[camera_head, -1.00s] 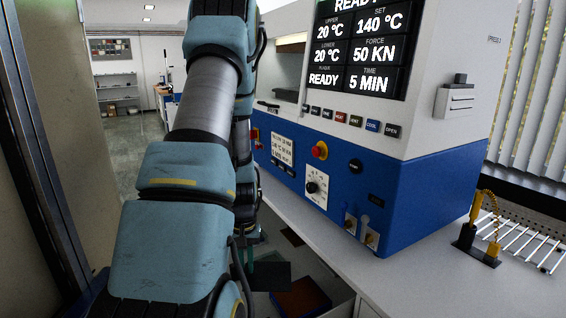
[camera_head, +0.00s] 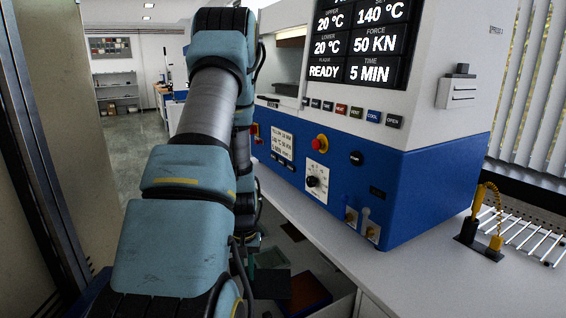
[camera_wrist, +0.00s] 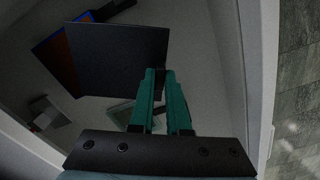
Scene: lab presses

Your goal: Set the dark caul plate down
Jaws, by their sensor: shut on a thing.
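The dark caul plate (camera_wrist: 118,60) is a flat black square in the wrist view. My gripper (camera_wrist: 159,76), with teal fingers, is shut on the plate's near right edge. The plate is held over an open white drawer (camera_wrist: 205,70) and partly covers a blue and orange piece (camera_wrist: 50,58). In the head view the dark plate (camera_head: 271,285) shows low in the drawer beside the blue and orange piece (camera_head: 308,291). My arm hides most of the gripper there. I cannot tell whether the plate touches anything below.
A black item (camera_wrist: 106,10), a small grey-white block (camera_wrist: 45,113) and a greenish flat piece (camera_wrist: 121,114) also lie in the drawer. The blue and white press (camera_head: 365,190) stands on the worktop (camera_head: 415,265) to the right. A tall cabinet (camera_head: 32,150) is at left.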

